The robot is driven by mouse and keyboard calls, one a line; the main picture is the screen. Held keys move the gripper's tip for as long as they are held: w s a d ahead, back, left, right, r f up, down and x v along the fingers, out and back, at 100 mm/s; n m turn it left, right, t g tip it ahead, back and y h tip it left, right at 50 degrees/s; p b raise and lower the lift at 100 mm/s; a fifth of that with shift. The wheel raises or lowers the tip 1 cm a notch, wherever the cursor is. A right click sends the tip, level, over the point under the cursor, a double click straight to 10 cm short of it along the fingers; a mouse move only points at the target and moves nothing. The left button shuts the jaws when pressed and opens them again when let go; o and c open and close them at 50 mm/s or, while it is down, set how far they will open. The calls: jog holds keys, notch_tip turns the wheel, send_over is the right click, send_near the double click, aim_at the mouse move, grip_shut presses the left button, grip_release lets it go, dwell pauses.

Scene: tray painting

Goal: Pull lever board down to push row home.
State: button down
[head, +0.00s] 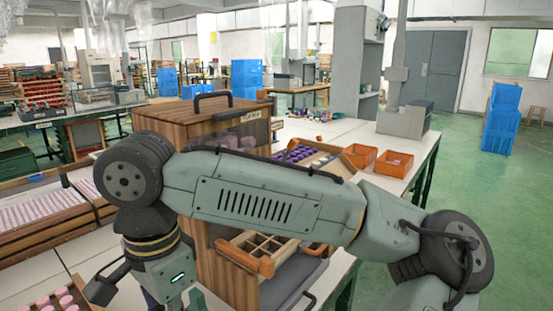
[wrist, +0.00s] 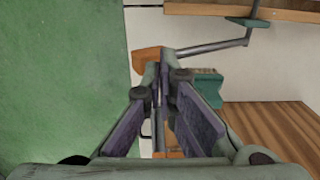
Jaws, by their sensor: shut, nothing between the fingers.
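My gripper (wrist: 160,72) is shut with nothing between its fingers. In the head view my arm bends down at the left and the fingertips are out of sight. A wooden cabinet (head: 222,202) with a black handle (head: 212,100) on top stands behind my arm, partly hidden. In the wrist view, an orange-brown block (wrist: 148,59) lies just beyond the fingertips, with a grey rod (wrist: 212,47) running right from it. I cannot tell whether the fingers touch them. A wooden board (wrist: 240,9) crosses the top. I cannot tell for sure which part is the lever board.
A teal block (wrist: 208,90) sits right of the fingers. A compartment tray (head: 262,248) shows below my arm. Orange bins (head: 393,164) and a tray of purple pieces (head: 318,158) stand on the white table (head: 398,136). Pink pieces (head: 40,212) fill trays at left. Green floor (head: 475,190) is open at right.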

notch_tip(320, 180, up, 6)
jog(key=p, duration=0.5)
